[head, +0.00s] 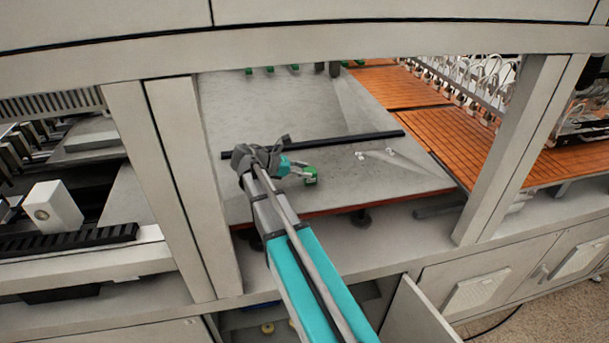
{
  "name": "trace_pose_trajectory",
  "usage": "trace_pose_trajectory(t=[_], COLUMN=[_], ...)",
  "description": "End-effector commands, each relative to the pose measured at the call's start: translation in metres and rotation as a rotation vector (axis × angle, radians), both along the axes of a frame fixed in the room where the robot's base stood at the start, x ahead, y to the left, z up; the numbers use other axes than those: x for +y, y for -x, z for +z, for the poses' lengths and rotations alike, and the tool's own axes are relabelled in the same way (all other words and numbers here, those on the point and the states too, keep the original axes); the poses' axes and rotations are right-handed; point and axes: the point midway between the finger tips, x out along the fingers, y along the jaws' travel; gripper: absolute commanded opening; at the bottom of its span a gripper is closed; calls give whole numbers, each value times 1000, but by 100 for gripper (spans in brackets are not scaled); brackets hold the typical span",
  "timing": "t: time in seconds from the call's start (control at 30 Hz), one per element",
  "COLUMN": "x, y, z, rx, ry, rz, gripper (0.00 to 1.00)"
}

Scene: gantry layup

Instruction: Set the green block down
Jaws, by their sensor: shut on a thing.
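The green block (311,174) is small and shows at the tip of my gripper (306,172), over the grey sheet. My gripper is shut on it, and the fingers cover part of the block. I cannot tell whether the block touches the sheet or is held a little above it. The grey sheet (385,178) lies flat inside the gantry opening, under the gripper and the block.
A black bar (345,142) lies across the sheet behind my gripper. Small white pieces (390,152) lie to the right. Gantry posts (180,180) and (505,160) frame the opening. Orange slatted panels (400,88) lie beyond. Bare sheet is free right of the block.

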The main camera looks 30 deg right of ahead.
Motion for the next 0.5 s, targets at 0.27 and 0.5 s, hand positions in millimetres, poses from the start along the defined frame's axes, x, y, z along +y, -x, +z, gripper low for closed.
trace_pose_trajectory(t=[0.27,0.5], x=[0,-1], y=[0,0], z=[-1,-5], rx=[0,0], ry=[0,0], rz=[-1,-1], gripper=[6,6])
